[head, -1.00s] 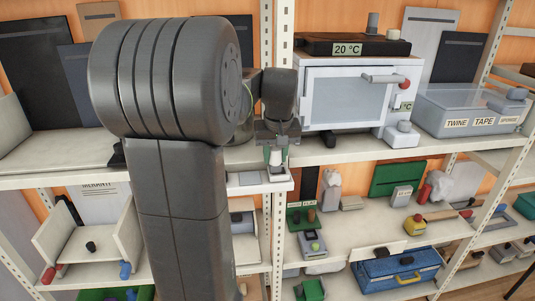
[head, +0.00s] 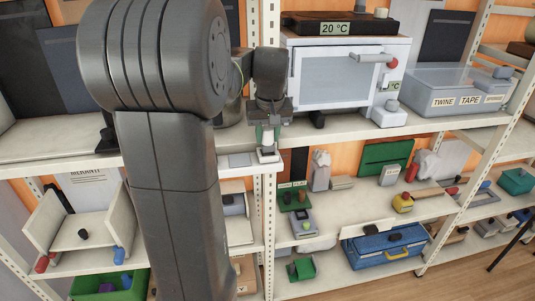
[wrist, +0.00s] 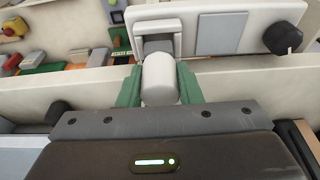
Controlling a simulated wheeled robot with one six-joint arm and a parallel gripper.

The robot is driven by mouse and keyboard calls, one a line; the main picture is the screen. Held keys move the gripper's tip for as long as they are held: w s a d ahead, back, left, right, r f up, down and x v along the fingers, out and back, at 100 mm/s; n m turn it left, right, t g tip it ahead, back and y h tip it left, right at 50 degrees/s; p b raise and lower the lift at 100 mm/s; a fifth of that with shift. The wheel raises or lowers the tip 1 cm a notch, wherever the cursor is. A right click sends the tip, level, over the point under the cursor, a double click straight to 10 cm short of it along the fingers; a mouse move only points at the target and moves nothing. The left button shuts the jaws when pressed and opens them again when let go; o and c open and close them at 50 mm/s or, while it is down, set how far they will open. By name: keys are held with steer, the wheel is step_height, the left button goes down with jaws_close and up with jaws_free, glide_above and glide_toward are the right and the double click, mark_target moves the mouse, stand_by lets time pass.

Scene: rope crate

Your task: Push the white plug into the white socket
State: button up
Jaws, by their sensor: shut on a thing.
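My gripper (wrist: 160,88) is shut on the white plug (wrist: 160,80), with a green finger on each side of it. The plug is a rounded white block, and its far end points at the white socket (wrist: 155,27). The socket is a white frame with a grey recess, fixed on a pale panel. The plug's far end overlaps the recess's near edge in the picture; I cannot tell whether its tip is inside. In the head view my gripper (head: 267,134) points down just above the socket (head: 268,155) at the shelf's front edge.
A grey plate (wrist: 220,33) and a black knob (wrist: 282,37) lie to the right of the socket. In the head view a white oven (head: 350,72) stands close to the right of my gripper. A shelf upright (head: 268,230) is just below.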

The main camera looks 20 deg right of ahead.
steer(key=shift+f+b, duration=0.85)
steer(key=shift+f, duration=0.45)
stand_by(1.5)
steer(key=o, duration=1.2)
steer(key=shift+r, duration=0.1)
steer(key=b+v, duration=0.1)
steer(key=v, duration=1.2)
steer(key=shift+r, duration=0.3)
steer(key=shift+s+f, duration=0.1)
steer(key=shift+f, duration=0.05)
steer(key=p+x, duration=0.1)
steer(key=x, duration=1.2)
steer(key=shift+f, duration=0.25)
steer(key=shift+r, duration=0.15)
